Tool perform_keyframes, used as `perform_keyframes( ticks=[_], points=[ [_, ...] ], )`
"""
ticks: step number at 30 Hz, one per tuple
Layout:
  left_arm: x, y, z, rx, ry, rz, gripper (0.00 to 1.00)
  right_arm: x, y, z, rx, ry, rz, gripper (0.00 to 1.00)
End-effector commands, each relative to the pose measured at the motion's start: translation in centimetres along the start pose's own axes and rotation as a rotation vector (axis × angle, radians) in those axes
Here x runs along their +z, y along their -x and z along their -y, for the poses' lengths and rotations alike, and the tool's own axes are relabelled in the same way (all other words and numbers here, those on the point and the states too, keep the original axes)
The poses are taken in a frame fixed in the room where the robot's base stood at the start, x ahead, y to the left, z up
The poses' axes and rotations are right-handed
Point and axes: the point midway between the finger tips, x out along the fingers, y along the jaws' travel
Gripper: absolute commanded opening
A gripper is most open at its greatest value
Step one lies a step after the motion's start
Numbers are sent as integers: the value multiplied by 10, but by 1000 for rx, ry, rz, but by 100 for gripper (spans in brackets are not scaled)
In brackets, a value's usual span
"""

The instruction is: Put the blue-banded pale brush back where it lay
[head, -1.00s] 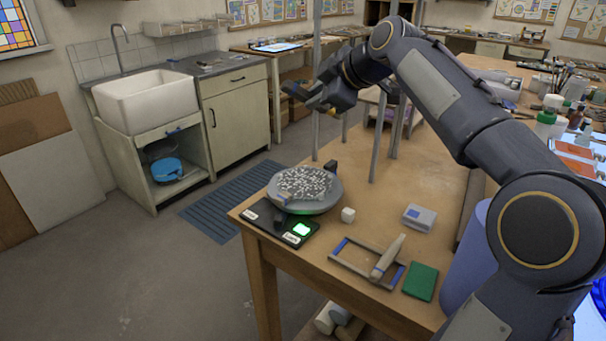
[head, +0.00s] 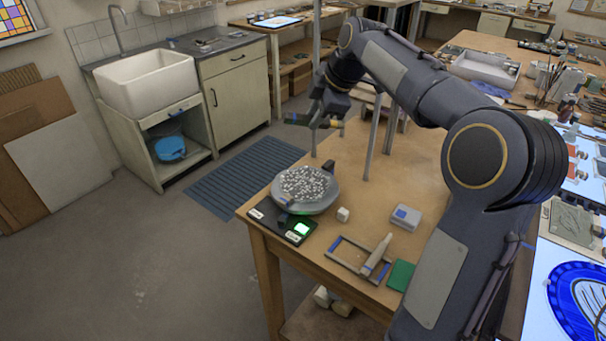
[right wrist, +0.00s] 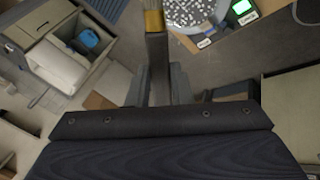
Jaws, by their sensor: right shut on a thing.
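My left gripper is not in view.
A round dish of speckled grains (head: 308,187) stands on a scale with a green-lit display (head: 301,229). A white cube (head: 343,214), a grey-blue box (head: 406,217) and a green pad (head: 400,275) lie nearby. Thin grey posts (head: 374,140) rise at the table's far end.

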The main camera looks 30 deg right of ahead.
Motion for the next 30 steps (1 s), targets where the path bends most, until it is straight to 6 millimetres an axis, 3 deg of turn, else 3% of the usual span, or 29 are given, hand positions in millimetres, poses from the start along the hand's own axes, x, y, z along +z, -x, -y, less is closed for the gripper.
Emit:
perform_keyframes(
  ticks=[7, 16, 18, 24, 30],
  points=[
    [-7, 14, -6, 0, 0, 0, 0, -1, 2, -1, -40, 18, 23, 0],
    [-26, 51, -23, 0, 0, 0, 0, -3, 5, -3, -200, 93, 118, 0],
    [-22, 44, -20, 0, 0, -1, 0, -2, -3, -1, -270, 129, 160, 0],
    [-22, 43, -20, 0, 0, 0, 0, -1, -1, 0, -421, 197, 252, 0],
    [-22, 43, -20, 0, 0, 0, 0, 0, 0, 0, -439, 204, 263, 0]
  ],
)
